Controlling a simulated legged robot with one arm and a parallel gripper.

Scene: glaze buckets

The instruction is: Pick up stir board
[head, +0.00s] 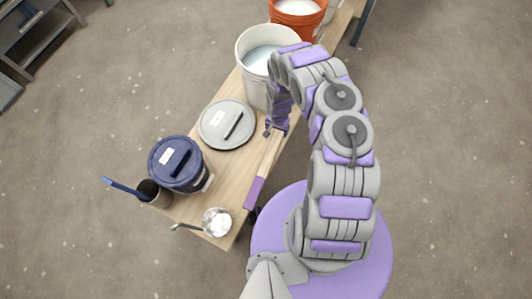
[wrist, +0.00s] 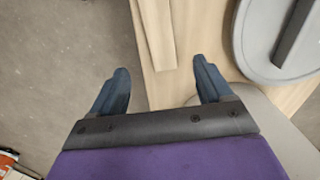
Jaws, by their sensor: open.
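The stir board is a long, pale wooden strip (head: 268,158) with a purple end (head: 254,192). It lies along the right edge of the wooden bench (head: 196,205), with the purple end toward me. My gripper (head: 277,131) is over the far end of the strip, pointing down, beside the grey lid. In the wrist view my gripper (wrist: 161,66) is open and empty. The strip (wrist: 158,30) shows ahead between the two dark fingertips, with its end near their line. I cannot tell the height gap between fingers and board.
A grey lid (head: 215,139) lies just left of my gripper. A white bucket (head: 257,88) and an orange bucket (head: 298,24) stand beyond. A blue lidded bucket (head: 178,178), a dark cup (head: 153,197) with a blue tool and a metal pot (head: 216,222) stand at the near end.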

